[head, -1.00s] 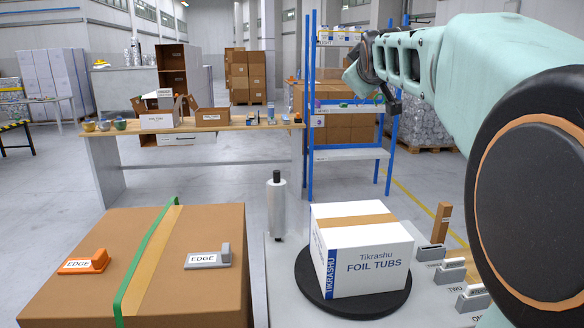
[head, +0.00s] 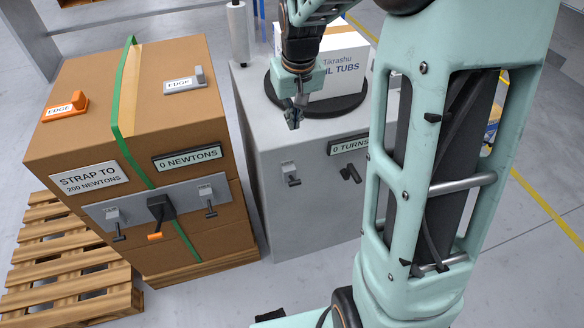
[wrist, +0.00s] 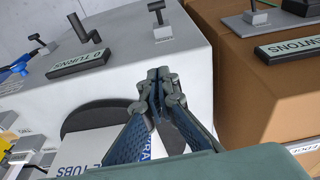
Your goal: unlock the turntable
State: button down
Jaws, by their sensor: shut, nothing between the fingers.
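The turntable (head: 338,109) is a dark round disc on top of a grey cabinet (head: 262,150); it also shows in the wrist view (wrist: 92,116). A white box (head: 342,68) sits on it. On the cabinet's front is a small lever (head: 291,174) with a pale plate and dark handle; it shows at the top of the wrist view (wrist: 162,31). Its label is too small to read. My gripper (head: 292,119) is shut and empty, above the cabinet's front edge and apart from the lever. The fingertips (wrist: 158,76) point toward the lever in the wrist view.
A dark crank (head: 351,173) and a "0 TURNS" display (head: 348,145) are right of the lever. A strapped brown carton (head: 75,135) on a pallet (head: 65,265) stands left, with a "0 NEWTONS" display (head: 187,157). A film roll (head: 238,30) stands behind.

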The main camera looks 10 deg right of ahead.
jog(key=s+f, duration=0.2)
jog(key=shift+s+a+g, duration=0.35)
jog(key=shift+g, duration=0.05)
jog(key=b, duration=0.2)
send_over(294, 181)
jog(key=w, duration=0.3)
notch_tip(294, 181, down, 10)
jog(key=shift+s+r, duration=0.15)
jog(key=shift+r, duration=0.05)
jog(key=shift+s+f, duration=0.3)
jog(key=shift+f, duration=0.25)
jog(key=shift+s+f, duration=0.3)
jog(key=shift+f, duration=0.25)
jog(key=shift+s+f, duration=0.5)
jog(key=shift+f, duration=0.1)
